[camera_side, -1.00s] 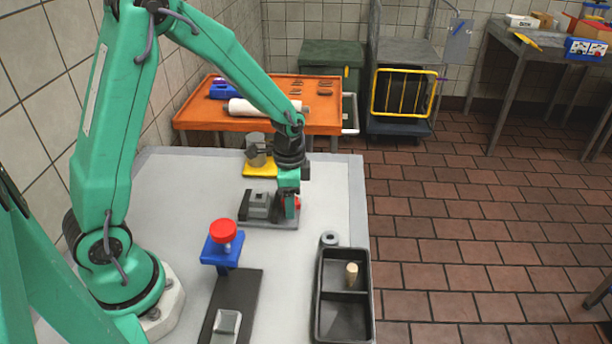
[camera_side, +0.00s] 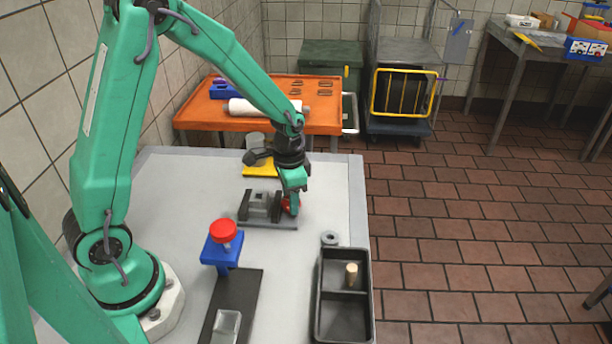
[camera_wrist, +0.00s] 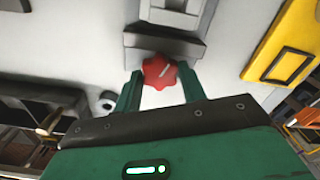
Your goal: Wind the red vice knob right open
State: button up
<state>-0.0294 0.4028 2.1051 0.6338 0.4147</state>
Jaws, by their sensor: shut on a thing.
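The small grey vice (camera_side: 258,206) stands on its plate near the far middle of the bench. Its red knob (camera_side: 286,207) is at its right end, partly covered by my gripper. In the wrist view the lobed red knob (camera_wrist: 158,71) lies in front of the dark vice jaw (camera_wrist: 165,46). My gripper (camera_wrist: 160,74) has one green finger on each side of the knob and is shut on it. In the side view my gripper (camera_side: 292,203) reaches down at the vice's right end, its wrist turned.
A yellow base (camera_side: 259,170) with a grey part stands behind the vice. A blue stand with a red top (camera_side: 223,231), a grey ring (camera_side: 329,239) and a black two-part tray (camera_side: 343,328) holding a peg (camera_side: 351,275) are nearer. The bench between is clear.

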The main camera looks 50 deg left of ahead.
jog(key=shift+n, duration=0.3)
jog(key=o, duration=1)
jog(key=shift+r, duration=0.1)
jog(key=shift+r, duration=3.95)
